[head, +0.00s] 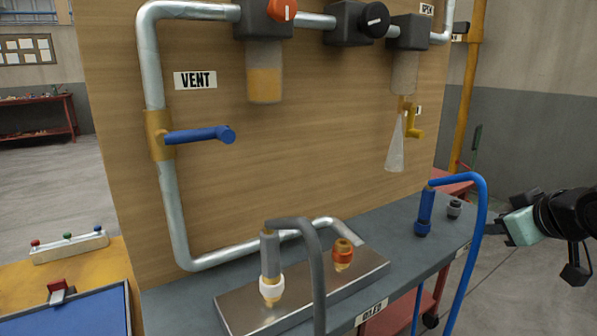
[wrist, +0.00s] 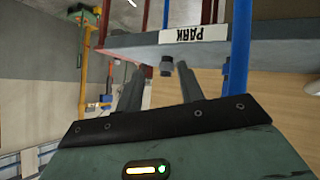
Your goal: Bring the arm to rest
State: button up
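My gripper (head: 492,228) is at the right of the head view, beside the right end of the grey shelf (head: 385,262). In the wrist view its two dark fingers (wrist: 159,78) stand apart with nothing held between them. A small dark fitting (wrist: 167,66) shows beyond the fingertips, by the shelf edge with the upside-down PARK label (wrist: 194,34). A small grey fitting on the shelf also shows in the head view (head: 454,209). My arm reaches in from the right edge; most of it is out of view.
A blue hose (head: 481,215) with a blue connector (head: 425,212) arches close to my gripper's left. A grey hose (head: 308,232) stands on a metal plate (head: 235,308). A wooden panel (head: 300,140) carries pipes and a blue valve lever (head: 200,134). Open floor lies at right.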

jog(key=s+a+f+m+g, duration=0.45)
jog(key=s+f+g, duration=0.4)
jog(key=s, duration=0.25)
jog(key=s+a+r+n+g, duration=0.1)
jog(key=s+a+n, duration=0.4)
jog(key=a, duration=0.4)
jog(key=s+a+n+g, duration=0.2)
jog(key=s+a+n, duration=0.1)
jog(key=s+a, duration=0.55)
notch_tip(320, 180, up, 18)
jog(key=p, duration=1.7)
jog(key=shift+a+f, duration=0.2)
jog(key=shift+a, duration=0.2)
jog(key=shift+w+t, duration=0.1)
jog(key=shift+t, duration=0.15)
jog(key=shift+w, duration=0.1)
